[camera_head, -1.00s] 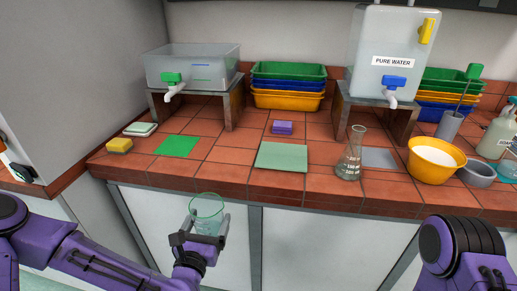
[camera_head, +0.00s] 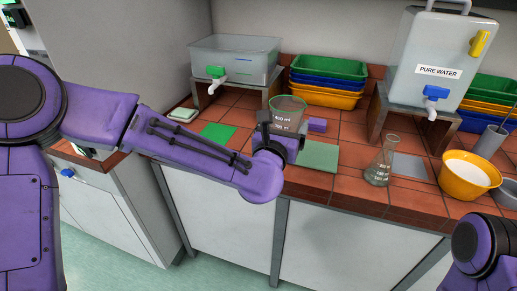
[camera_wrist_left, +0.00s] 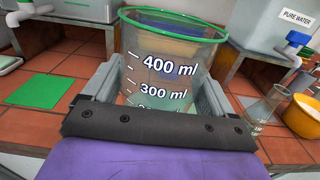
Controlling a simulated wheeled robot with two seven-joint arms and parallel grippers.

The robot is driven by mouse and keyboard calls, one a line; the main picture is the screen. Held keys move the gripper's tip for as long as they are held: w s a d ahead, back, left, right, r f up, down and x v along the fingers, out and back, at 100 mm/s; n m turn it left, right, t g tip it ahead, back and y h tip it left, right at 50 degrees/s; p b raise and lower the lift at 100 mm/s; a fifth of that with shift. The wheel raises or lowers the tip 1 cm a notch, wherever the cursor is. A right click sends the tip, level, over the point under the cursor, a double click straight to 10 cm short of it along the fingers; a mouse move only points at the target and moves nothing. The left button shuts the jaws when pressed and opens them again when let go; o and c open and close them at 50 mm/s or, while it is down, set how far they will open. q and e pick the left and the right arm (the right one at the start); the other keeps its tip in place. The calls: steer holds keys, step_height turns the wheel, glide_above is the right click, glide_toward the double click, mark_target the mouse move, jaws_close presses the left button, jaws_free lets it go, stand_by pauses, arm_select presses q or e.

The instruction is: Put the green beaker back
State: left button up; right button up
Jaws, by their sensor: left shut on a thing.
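The green beaker (camera_head: 287,117) is clear, with a green rim and white volume marks. My left gripper (camera_head: 280,138) is shut on it and holds it upright over the bench, near the pale green mat (camera_head: 319,156). The beaker fills the middle of the left wrist view (camera_wrist_left: 172,65), between the two grey fingers. A bright green square (camera_head: 217,132) lies bare on the tiles to the left; it also shows in the left wrist view (camera_wrist_left: 38,90). My right gripper is out of view.
A flask (camera_head: 381,164) stands right of the pale green mat, by a grey square (camera_head: 408,166). A tank with a tap (camera_head: 235,63) stands at back left. A yellow bowl (camera_head: 467,177) is at right.

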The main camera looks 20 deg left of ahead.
arm_select(q)
steer(key=w+a+f+p, duration=0.1)
steer(key=w+a+f, duration=0.2)
steer(key=f, duration=0.1)
steer(key=w+a+f+p, duration=0.1)
steer(key=w+a+f, duration=0.2)
steer(key=f, duration=0.1)
steer(key=w+a+f+p, duration=0.2)
steer(key=w+a+f, duration=0.1)
steer(key=w+f, duration=0.1)
steer(key=shift+a, duration=0.2)
steer(key=shift+f, duration=0.25)
steer(key=shift+f+b, duration=0.2)
steer(key=shift+b, duration=0.15)
steer(key=o, duration=1.2)
